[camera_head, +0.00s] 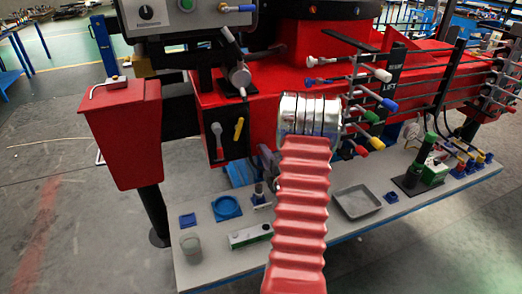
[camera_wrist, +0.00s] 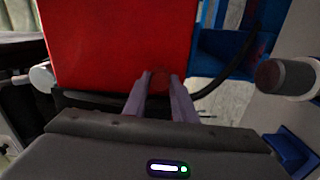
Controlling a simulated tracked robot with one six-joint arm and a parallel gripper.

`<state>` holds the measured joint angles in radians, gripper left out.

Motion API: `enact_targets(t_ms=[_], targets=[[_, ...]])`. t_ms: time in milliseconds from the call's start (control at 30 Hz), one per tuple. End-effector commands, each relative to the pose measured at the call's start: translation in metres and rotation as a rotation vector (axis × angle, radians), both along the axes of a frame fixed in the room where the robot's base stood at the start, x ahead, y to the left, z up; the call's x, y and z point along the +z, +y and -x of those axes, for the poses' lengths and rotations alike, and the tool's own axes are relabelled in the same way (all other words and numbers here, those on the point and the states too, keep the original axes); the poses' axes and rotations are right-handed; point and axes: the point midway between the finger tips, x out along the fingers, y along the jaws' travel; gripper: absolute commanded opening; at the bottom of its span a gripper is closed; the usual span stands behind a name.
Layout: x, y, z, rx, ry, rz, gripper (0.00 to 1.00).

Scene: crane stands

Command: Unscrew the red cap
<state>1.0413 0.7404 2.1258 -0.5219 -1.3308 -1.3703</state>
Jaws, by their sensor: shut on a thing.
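In the wrist view, the two fingers of my gripper (camera_wrist: 160,88) point away from the camera toward a large red surface. A small, dark red rounded thing, the red cap (camera_wrist: 160,77), shows between the fingertips, and the gripper is shut on it. The cap is dim and nearly the same colour as the red surface behind it, so its edges and its thread are hard to make out. In the head view my red ribbed arm cover hides the cap and most of the gripper.
In the head view, a grey bench (camera_head: 300,226) holds a grey tray (camera_head: 357,201), a blue round dish (camera_head: 226,208) and a green-and-white device (camera_head: 250,236). Levers with coloured knobs (camera_head: 377,105) stand close right of my arm. A red bin (camera_head: 122,135) hangs at left.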

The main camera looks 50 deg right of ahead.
Motion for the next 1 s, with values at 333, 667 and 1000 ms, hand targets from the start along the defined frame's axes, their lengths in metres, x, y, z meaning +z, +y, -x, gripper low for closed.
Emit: enact_targets(t_ms=[333, 667, 1000], targets=[[-0.0019, 0.0006, 0.001, -0.001, 0.114, 0.184, 0.0], [-0.0019, 0.0006, 0.001, -0.001, 0.12, 0.195, 0.0], [-0.002, 0.0006, 0.0012, 0.0, 0.234, 0.387, 0.0]])
